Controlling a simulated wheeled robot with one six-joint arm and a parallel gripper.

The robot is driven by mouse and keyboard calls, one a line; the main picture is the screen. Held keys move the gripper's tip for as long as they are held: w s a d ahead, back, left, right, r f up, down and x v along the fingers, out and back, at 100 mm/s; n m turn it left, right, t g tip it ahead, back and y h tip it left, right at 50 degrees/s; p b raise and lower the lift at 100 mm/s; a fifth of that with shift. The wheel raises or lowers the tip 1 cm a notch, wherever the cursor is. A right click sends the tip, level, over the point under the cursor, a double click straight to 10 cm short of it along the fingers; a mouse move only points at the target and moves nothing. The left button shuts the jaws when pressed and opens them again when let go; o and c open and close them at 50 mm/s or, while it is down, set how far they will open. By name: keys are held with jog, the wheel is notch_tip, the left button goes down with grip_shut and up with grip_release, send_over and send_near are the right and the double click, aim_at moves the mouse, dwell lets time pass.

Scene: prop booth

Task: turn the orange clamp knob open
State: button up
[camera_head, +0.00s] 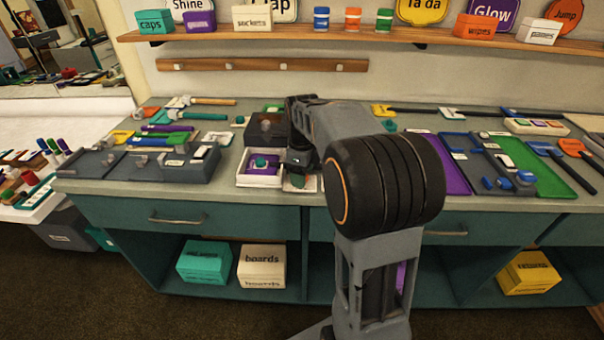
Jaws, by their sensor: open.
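I cannot clearly pick out an orange clamp knob; it may be hidden behind my arm or too small to tell. My gripper (299,170) points down over the front part of the counter, at the end of my arm. It is open, and its fingers are small and dark in this view. A green round piece (300,183) on a pale plate shows just below it. To its left, a white tray (243,181) holds a purple block (260,168) with a green knob. A dark box (265,130) stands behind that tray.
A grey fixture (130,165) with several tools fills the counter's left. A purple board (447,165) and a green tray (540,170) lie on the right. A shelf (400,34) with boxes and jars runs above the back. My elbow hides the middle of the counter.

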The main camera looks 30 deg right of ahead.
jog(key=shift+c, duration=0.2)
jog(key=c, duration=0.9)
